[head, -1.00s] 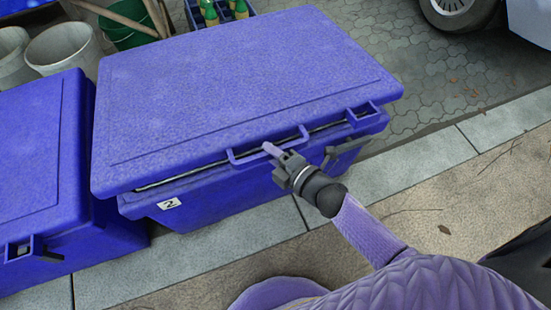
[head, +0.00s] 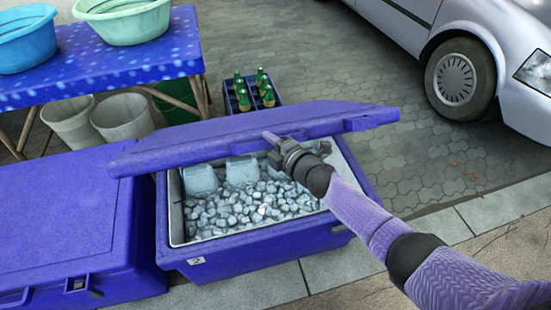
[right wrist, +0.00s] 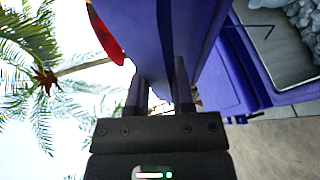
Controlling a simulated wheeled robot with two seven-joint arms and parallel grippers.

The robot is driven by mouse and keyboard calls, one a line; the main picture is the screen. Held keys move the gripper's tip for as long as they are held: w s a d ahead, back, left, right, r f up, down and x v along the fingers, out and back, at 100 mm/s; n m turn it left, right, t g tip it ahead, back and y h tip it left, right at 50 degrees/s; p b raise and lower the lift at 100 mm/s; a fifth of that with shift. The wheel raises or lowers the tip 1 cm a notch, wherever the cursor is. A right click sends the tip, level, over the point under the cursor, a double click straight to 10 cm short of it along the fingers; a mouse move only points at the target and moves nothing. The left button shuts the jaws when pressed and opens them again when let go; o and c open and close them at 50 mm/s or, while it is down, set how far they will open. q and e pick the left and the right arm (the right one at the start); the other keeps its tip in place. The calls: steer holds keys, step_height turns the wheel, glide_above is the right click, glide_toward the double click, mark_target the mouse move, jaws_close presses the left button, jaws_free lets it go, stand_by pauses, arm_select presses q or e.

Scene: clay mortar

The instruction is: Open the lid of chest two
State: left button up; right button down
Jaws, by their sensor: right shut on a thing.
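Chest two (head: 255,258) is a blue cooler box with a small label reading 2 on its front. Its lid (head: 225,132) is raised and tilted, hinged at the far side, and grey-white ice-like lumps (head: 250,205) show inside. My right gripper (head: 275,142) is at the lid's front edge, shut on the lid's handle, which is mostly hidden by the fingers. In the right wrist view the fingers (right wrist: 160,85) close against the blue lid (right wrist: 165,30). The left gripper is not in view.
Another blue chest (head: 60,225) with its lid down stands close on the left. A table (head: 110,82) with two basins, white buckets (head: 122,115) and a bottle crate (head: 252,95) are behind. A silver car (head: 450,50) is parked at the back right.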

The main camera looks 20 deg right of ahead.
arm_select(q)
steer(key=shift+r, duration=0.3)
arm_select(e)
steer(key=shift+w+r, duration=0.45)
steer(key=shift+r, duration=0.1)
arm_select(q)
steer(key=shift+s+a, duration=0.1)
arm_select(e)
steer(key=shift+c, duration=2.4)
jaws_free()
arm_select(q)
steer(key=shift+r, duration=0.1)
